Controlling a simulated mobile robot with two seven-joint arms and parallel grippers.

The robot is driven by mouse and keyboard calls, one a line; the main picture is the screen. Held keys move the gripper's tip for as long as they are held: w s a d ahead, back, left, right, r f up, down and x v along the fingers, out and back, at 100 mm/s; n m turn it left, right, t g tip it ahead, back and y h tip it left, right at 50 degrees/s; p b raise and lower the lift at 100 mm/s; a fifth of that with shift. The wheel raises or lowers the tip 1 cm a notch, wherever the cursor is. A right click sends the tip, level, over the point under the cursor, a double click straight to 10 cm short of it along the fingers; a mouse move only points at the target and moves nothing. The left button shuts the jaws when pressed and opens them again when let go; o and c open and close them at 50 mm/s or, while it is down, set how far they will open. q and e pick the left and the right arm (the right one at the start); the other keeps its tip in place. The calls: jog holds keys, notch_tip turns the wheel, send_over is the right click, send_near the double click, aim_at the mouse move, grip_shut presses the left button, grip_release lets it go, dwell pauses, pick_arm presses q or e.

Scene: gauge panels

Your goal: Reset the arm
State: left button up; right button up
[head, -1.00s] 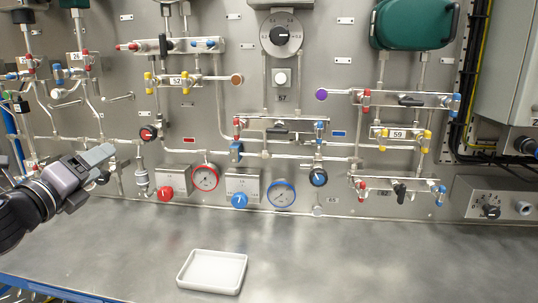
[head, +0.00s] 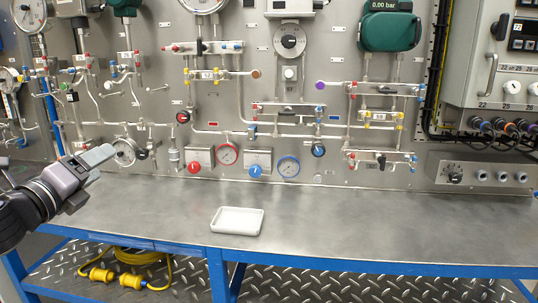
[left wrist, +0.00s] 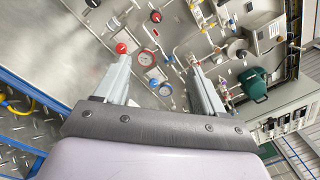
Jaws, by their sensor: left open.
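My left gripper (head: 98,160) is at the left of the head view, held in front of the panel above the table. In the left wrist view its two fingers (left wrist: 162,78) stand wide apart with nothing between them. The panel with a red-rimmed gauge (head: 227,154) and a blue-rimmed gauge (head: 288,167) lies beyond the fingers, apart from them. My right gripper is not in view.
A white tray (head: 238,221) lies on the steel table (head: 370,225); the tabletop around it is clear. Valves and pipes stick out of the panel (head: 330,60). A yellow cable (head: 135,257) lies beneath the table. A grey control box (head: 500,95) is at right.

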pick_arm(q)
jog(key=s+d+f+n+g+h, duration=0.25)
jog(key=d+f+n, duration=0.35)
jog(key=f, duration=0.6)
jog(key=s+d+f+n+g+h, duration=0.1)
jog(key=s+d+f+n, duration=0.25)
jog(key=d+f, duration=0.65)
jog(key=s+a+f+n+g+y, duration=0.3)
jog(key=s+f+n+g+y, duration=0.1)
jog(key=s+f+n, duration=1.3)
jog(key=s+f, duration=0.5)
jog(key=f, duration=0.1)
jog(key=shift+s+f, duration=0.15)
jog(key=shift+f, duration=0.15)
jog(key=shift+y, duration=0.25)
jog(key=shift+c, duration=0.3)
jog(key=c, duration=0.4)
jog(key=shift+d, duration=0.1)
jog(key=shift+c, duration=0.2)
